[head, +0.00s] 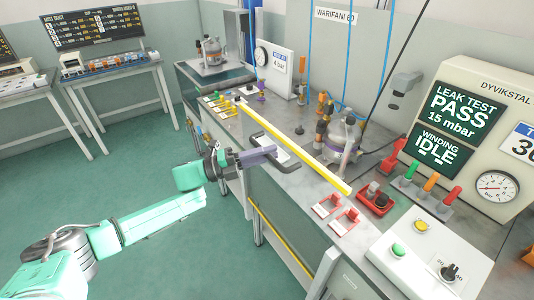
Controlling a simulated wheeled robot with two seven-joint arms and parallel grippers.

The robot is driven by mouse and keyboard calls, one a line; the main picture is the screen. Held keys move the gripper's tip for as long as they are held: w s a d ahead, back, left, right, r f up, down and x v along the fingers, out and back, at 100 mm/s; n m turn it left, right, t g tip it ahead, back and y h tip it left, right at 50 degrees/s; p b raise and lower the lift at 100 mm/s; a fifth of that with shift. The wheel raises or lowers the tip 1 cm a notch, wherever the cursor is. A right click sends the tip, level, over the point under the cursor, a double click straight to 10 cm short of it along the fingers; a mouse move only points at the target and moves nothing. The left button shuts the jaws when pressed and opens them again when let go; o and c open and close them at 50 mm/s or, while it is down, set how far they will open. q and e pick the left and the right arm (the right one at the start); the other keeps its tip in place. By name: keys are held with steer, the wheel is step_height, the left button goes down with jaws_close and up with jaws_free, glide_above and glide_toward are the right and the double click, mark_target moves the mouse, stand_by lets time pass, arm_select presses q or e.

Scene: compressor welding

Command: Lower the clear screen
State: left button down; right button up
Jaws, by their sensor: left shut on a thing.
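The clear screen has a yellow bar (300,151) along its top edge. The bar slants from the back left to the front right across the front of the workbench, and the bench top shows behind it. My left gripper (268,153) reaches in from the left and is shut on this handle. The fingers hide part of the handle. The transparent pane is hard to make out against the bench. My right gripper is not in view.
A grey-purple compressor (343,134) stands on the bench behind the bar. Red clamps (345,219) and a white button box (428,252) are at the front right. A leak test panel (462,118) reads PASS. Green floor is open at the left.

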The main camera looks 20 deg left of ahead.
arm_select(q)
step_height(320, 180, down, 23)
steer(key=b, duration=2)
steer(key=shift+f, duration=0.2)
steer(key=shift+r, duration=0.1)
steer(key=c, duration=0.8)
jaws_free()
steer(key=b, duration=0.2)
glide_toward(282, 203)
steer(key=r+v, duration=0.1)
steer(key=v, duration=0.9)
steer(key=shift+f, duration=0.35)
